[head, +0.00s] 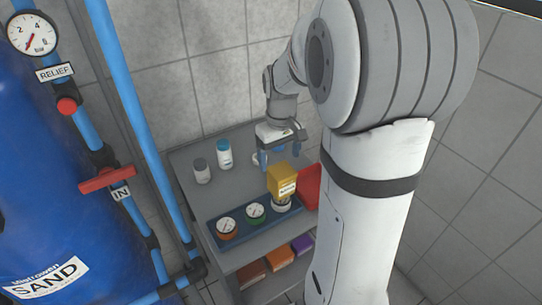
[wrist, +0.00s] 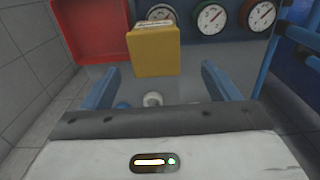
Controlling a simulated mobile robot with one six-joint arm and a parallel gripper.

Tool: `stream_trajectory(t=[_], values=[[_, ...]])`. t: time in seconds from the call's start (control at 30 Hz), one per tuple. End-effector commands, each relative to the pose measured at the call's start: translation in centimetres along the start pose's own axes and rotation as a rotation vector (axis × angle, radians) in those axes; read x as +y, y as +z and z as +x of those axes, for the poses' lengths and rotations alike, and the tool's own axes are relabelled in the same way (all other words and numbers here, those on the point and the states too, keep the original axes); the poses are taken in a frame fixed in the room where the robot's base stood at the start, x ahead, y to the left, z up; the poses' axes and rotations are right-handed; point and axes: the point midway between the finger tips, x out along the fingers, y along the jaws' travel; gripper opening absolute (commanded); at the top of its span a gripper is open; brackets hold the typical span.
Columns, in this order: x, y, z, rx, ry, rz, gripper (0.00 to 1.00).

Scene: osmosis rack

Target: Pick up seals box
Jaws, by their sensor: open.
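A yellow box (head: 283,180) with a pale printed label, too small to read, is the likely seals box. In the head view it is just below my gripper (head: 278,160) and covers part of the rightmost gauge. In the wrist view the yellow box (wrist: 154,52) is upright in the middle, just beyond the fingertips. My gripper (wrist: 160,75) is open, with one blue finger on each side and a gap to the box. Nothing is between the fingers. I cannot tell how far the box is below the fingertips.
A grey cart (head: 190,160) carries a blue tray (head: 237,241) with round gauges (head: 227,228) and a red bin (head: 309,187). A grey-capped bottle (head: 201,171) and a blue-capped bottle (head: 224,154) stand at the back left. Orange and purple boxes (head: 302,243) lie below. A blue tank (head: 45,190) and pipes stand left.

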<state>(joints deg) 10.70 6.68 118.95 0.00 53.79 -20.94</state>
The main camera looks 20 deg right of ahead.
Motion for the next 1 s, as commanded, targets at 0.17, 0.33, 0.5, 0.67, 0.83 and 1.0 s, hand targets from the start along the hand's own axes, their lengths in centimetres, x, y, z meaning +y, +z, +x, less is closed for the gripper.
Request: stream_trajectory(t=[0.17, 0.33, 0.5, 0.67, 0.83, 1.0], values=[[0.7, -0.5, 1.4, -0.014, -0.006, -0.009, 0.82], [0.6, -0.4, 3.3, -0.013, -0.006, -0.01, 0.82], [0.6, 0.0, 5.6, -0.015, -0.007, -0.009, 0.82], [0.6, 0.0, 7.7, -0.012, -0.005, -0.01, 0.82], [0.6, 0.0, 8.3, -0.01, -0.005, -0.01, 0.82], [0.6, -0.1, 8.3, -0.009, -0.004, -0.011, 0.79]])
